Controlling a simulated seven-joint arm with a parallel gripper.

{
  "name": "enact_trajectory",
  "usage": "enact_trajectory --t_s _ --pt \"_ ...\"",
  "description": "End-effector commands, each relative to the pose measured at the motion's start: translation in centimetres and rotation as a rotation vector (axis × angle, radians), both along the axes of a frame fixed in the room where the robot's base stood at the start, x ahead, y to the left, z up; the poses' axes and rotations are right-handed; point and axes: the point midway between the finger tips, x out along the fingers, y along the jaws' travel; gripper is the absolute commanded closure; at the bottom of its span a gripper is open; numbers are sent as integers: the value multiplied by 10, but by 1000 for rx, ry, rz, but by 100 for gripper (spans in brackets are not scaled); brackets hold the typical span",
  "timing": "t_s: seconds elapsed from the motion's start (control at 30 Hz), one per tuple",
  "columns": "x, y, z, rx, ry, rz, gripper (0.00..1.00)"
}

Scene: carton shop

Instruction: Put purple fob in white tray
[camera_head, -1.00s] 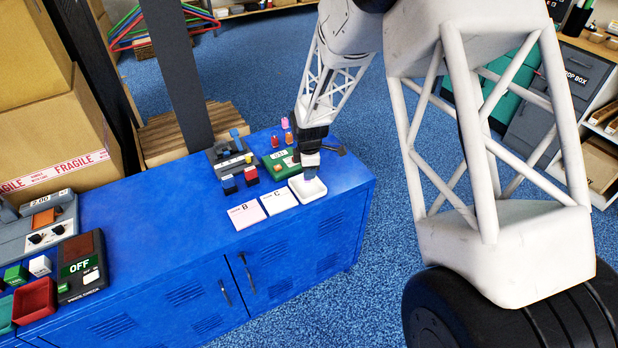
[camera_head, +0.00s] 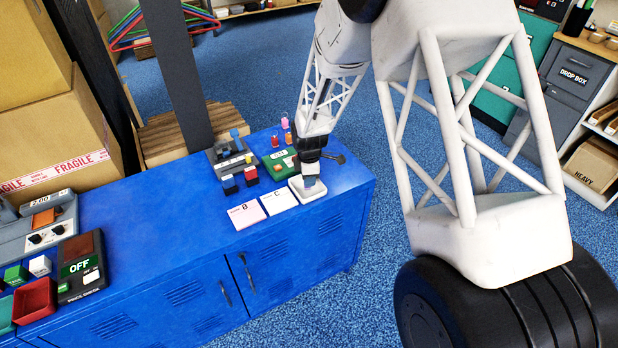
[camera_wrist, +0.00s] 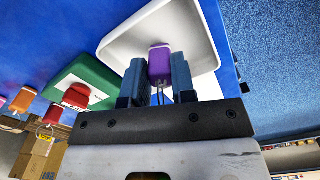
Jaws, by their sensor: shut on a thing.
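The purple fob (camera_wrist: 159,60) is between the two blue-grey fingers of my gripper (camera_wrist: 157,78) in the wrist view, and the fingers are shut on it. Behind the fob is the white tray (camera_wrist: 120,44), so the fob is over or inside it; I cannot tell whether it touches the floor of the tray. In the head view my gripper (camera_head: 309,182) points down at the white tray (camera_head: 311,195) near the right end of the blue cabinet top. The fob is hidden there by the gripper.
A device with red and blue blocks (camera_head: 232,165) is further left. The cabinet's right edge is close.

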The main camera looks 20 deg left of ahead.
Motion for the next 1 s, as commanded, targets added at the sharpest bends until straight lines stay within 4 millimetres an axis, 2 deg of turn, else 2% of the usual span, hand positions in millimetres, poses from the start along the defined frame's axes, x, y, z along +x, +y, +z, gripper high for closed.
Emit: enact_trajectory --t_s 0.27,0.3,0.47,0.77,1.0 --pt "0 0 -3 0 0 0 100" --pt "0 0 -3 0 0 0 73" --pt "0 0 -3 0 0 0 50" --pt "0 0 -2 0 0 0 50" --pt "0 0 7 0 0 0 50"
